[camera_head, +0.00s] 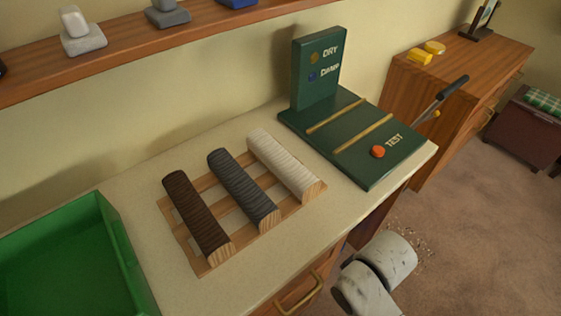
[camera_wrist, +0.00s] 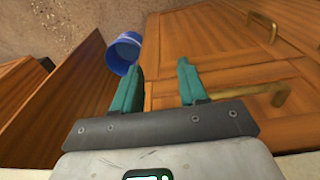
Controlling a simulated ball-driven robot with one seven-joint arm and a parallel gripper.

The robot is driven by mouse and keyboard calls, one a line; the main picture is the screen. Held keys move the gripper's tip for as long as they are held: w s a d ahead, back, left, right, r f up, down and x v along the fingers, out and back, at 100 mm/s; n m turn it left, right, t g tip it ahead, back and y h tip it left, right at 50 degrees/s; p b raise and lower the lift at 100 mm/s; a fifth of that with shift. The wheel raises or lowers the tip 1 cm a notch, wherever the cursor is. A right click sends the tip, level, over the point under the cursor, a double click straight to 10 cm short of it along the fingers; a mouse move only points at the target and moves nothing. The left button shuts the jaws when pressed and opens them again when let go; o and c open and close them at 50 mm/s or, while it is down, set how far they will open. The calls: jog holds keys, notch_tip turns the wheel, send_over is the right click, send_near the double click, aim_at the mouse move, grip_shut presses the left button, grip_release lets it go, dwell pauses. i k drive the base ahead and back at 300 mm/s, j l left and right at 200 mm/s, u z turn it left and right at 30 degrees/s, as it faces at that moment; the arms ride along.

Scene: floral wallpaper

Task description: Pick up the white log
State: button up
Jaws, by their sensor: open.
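The white log (camera_head: 282,160) lies on a slatted wooden rack (camera_head: 192,262) on the counter, at the rack's right end. A grey log (camera_head: 242,187) and a dark brown log (camera_head: 196,212) lie beside it to the left, apart from it. My gripper (camera_wrist: 160,82) shows in the wrist view with its two teal fingers spread and nothing between them. It points toward wooden cabinet fronts and the floor, and no log shows in that view. In the head view part of my arm is below the counter's front edge; the fingers are not visible there.
A green tester board (camera_head: 370,170) with an orange button stands right of the rack. A green bin (camera_head: 125,245) is at the left. A wooden shelf (camera_head: 120,55) runs above. A blue bucket (camera_wrist: 124,52) and brass handles (camera_wrist: 262,92) show in the wrist view.

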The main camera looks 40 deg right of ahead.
aim_at(303, 184)
jog(key=l+u, duration=0.7)
jog(key=k+l+u, duration=0.15)
jog(key=u, duration=0.2)
